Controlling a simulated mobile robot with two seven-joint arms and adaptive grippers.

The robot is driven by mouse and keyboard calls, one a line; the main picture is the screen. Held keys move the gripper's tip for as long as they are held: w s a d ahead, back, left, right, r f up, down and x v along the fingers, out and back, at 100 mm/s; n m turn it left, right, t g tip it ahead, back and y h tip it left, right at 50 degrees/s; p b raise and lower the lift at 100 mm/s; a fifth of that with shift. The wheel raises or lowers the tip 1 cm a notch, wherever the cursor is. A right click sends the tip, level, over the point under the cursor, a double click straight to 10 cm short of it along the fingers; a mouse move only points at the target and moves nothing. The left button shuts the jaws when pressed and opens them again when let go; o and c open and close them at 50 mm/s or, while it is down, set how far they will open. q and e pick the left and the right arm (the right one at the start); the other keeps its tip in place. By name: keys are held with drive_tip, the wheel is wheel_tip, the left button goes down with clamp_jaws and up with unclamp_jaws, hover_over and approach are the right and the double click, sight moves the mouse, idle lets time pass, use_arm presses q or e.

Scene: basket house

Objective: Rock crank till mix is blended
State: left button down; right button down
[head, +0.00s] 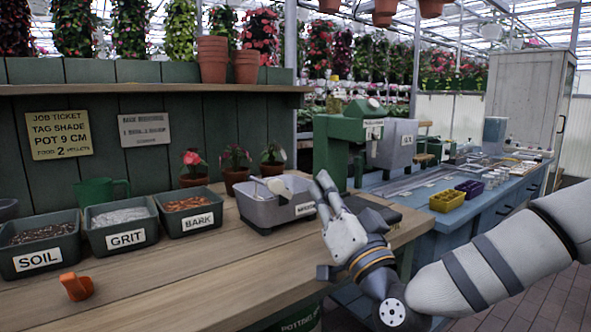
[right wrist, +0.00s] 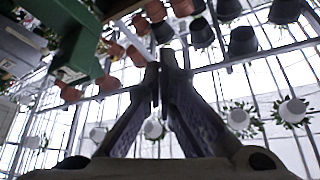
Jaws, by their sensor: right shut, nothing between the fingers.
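A grey tub (head: 268,211) stands on the wooden bench, with a label on its front that is partly blurred. A pale paddle or handle part (head: 278,188) shows in its top; I cannot tell whether it is the crank. My right gripper (head: 324,184) is just right of the tub, pointing up and apart from the paddle. Its fingers are shut and empty; they also show together in the right wrist view (right wrist: 166,75). My left gripper is not in view. What is inside the tub is mostly hidden.
Bins marked soil (head: 40,262), grit (head: 125,238) and bark (head: 188,222) line the bench at left, with an orange scoop (head: 76,286) in front. A green press-like machine (head: 340,145) stands behind my right gripper.

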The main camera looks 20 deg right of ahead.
drive_tip(key=w+a, duration=0.2)
drive_tip(key=w, duration=0.6)
drive_tip(key=shift+w+a, duration=0.15)
drive_tip(key=shift+a, duration=0.25)
